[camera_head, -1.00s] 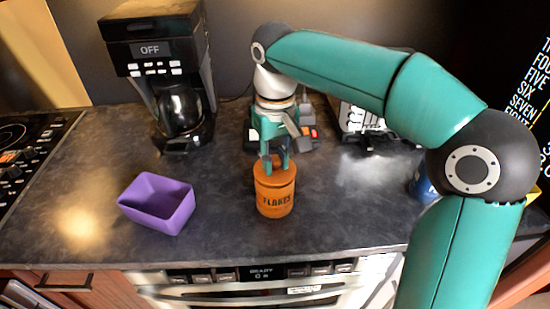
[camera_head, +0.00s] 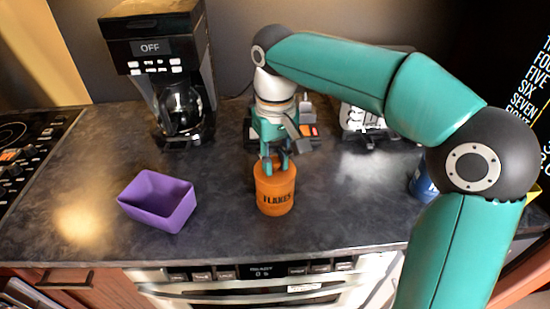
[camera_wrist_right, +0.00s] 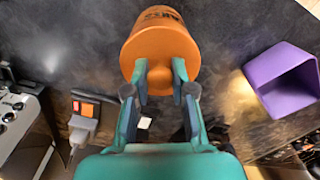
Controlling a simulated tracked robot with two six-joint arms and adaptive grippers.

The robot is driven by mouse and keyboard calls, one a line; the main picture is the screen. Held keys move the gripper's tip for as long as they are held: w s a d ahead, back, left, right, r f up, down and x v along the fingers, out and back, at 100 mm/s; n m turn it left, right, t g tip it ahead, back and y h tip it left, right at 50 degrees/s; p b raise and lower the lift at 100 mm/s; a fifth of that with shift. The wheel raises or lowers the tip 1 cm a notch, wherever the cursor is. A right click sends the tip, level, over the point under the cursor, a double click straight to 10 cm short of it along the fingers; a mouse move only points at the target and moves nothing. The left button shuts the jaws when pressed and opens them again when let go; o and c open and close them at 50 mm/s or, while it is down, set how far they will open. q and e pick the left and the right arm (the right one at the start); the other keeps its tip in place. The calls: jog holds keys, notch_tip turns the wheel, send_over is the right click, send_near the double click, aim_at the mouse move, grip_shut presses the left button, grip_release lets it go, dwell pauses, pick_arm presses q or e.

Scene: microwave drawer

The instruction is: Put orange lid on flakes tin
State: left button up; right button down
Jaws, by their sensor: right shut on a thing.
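The orange flakes tin (camera_head: 276,199) stands upright on the dark counter, in the middle of the head view, with its label facing forward. The orange lid (camera_head: 263,171) is at the top of the tin, and I cannot make out a gap between them. My left gripper is not in view.
A purple open bin (camera_head: 157,202) sits left of the tin. A coffee maker (camera_head: 165,75) stands at the back left. A blue item (camera_head: 422,184) is partly hidden behind my right arm. The counter between bin and tin is clear.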

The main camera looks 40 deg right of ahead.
dwell(0.3)
jog(key=shift+c, duration=2.1)
grip_release()
jog(key=shift+r+p, duration=3.5)
jog(key=shift+p, duration=0.05)
